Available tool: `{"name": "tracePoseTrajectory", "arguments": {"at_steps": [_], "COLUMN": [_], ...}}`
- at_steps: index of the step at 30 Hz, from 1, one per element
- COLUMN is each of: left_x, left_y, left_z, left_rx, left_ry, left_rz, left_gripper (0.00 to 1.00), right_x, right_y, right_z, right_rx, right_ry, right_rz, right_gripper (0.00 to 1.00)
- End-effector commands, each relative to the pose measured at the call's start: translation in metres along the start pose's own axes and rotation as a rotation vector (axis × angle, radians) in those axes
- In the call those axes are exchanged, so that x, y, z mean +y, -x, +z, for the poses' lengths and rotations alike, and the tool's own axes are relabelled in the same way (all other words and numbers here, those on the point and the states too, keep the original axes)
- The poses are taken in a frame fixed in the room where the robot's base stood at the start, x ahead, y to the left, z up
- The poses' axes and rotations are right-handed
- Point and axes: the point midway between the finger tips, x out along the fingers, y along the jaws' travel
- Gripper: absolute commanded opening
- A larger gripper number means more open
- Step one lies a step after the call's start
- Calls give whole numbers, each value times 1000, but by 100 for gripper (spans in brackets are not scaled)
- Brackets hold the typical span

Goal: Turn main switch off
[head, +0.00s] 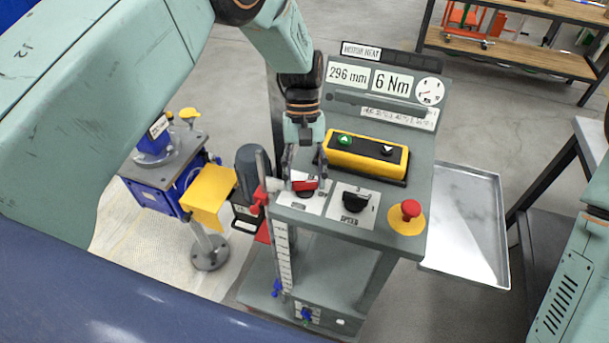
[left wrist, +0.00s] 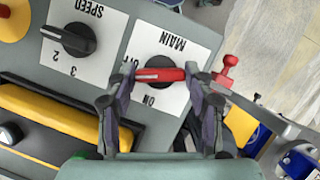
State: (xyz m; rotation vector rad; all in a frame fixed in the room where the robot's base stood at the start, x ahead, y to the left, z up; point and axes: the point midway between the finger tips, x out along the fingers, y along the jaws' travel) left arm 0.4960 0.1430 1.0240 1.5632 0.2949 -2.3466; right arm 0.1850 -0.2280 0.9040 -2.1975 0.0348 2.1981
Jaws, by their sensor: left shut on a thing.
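The main switch is a rotary switch on a white plate (head: 297,203) at the left of the console top, with a red handle (head: 304,186). In the left wrist view the red handle (left wrist: 160,75) lies crosswise over a dark round base, on the plate marked MAIN, OFF and ON. Its end is near both marks, and I cannot tell which it points to. My left gripper (head: 304,180) is above the switch, fingers down. In the left wrist view its fingertips (left wrist: 161,82) are shut on the two ends of the handle. My right gripper is not in view.
Beside the switch are a black SPEED knob (head: 354,201), a red emergency button (head: 411,210) and a yellow two-button box (head: 366,154). A small red clamp (head: 258,199) stands by the console's left edge. A metal tray (head: 465,225) is at the right.

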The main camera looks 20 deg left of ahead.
Motion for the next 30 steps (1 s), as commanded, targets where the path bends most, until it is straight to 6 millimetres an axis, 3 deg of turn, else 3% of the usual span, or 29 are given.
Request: {"name": "tracePoseTrajectory", "arguments": {"at_steps": [15, 30], "left_x": [4, 4], "left_y": [6, 6], "left_z": [-2, -3], "left_rx": [15, 16], "left_ry": [-322, -392], "left_rz": [-129, -158], "left_gripper": [21, 21], "right_x": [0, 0], "right_y": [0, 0], "right_z": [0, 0], "right_rx": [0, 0], "right_ry": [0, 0], "right_rz": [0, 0], "right_gripper": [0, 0]}}
